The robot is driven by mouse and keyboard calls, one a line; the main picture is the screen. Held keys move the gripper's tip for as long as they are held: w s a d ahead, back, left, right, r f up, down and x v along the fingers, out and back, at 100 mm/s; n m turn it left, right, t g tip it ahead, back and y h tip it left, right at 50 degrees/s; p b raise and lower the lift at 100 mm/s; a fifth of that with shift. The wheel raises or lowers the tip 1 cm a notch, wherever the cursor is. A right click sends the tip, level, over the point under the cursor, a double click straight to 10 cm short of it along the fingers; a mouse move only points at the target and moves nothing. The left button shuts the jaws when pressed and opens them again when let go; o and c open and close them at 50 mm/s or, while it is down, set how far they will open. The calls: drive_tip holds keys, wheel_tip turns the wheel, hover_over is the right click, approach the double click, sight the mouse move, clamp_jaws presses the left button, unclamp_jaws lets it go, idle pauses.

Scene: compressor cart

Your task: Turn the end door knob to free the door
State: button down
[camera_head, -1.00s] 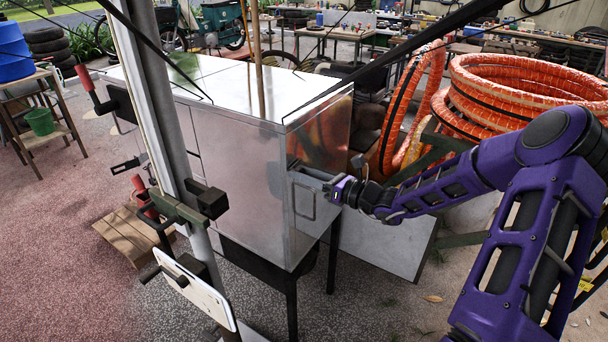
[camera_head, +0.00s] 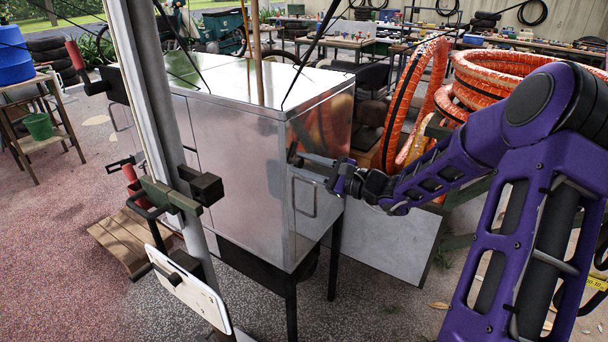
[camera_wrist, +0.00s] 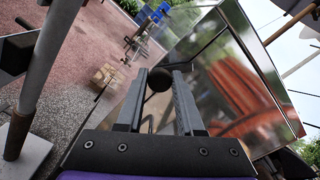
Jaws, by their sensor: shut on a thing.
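The silver metal cabinet (camera_head: 235,140) has its end door (camera_head: 318,190) facing right, with a flat rectangular handle outline (camera_head: 305,198) on it. The door looks closed. My gripper (camera_head: 300,160) reaches in from the right at the door's upper near side. A small dark knob part (camera_head: 292,150) shows at its fingertips. In the wrist view, the round dark knob (camera_wrist: 160,79) sits between the two grey fingers of my gripper (camera_wrist: 159,76), close to their tips. The gripper is shut on the knob. The knob's base is hidden.
A pale post (camera_head: 160,110) with clamps and a white plate (camera_head: 190,285) stands at the front left. Orange hose coils (camera_head: 500,80) lie behind my arm. A pale panel (camera_head: 390,245) leans low to the right of the cabinet.

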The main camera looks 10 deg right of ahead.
drive_tip(key=n+b, duration=0.2)
drive_tip(key=n, duration=0.1)
drive_tip(key=shift+f+n+b, duration=0.15)
drive_tip(key=shift+n+b, duration=0.15)
drive_tip(key=shift+b, duration=0.05)
drive_tip(key=shift+n, duration=1.8)
drive_tip(key=c, duration=0.5)
unclamp_jaws()
drive_tip(key=shift+c, duration=0.2)
drive_tip(key=v, duration=1.7)
drive_tip(key=shift+s+p, duration=0.2)
drive_tip(key=shift+p, duration=0.1)
drive_tip(key=shift+d, duration=0.1)
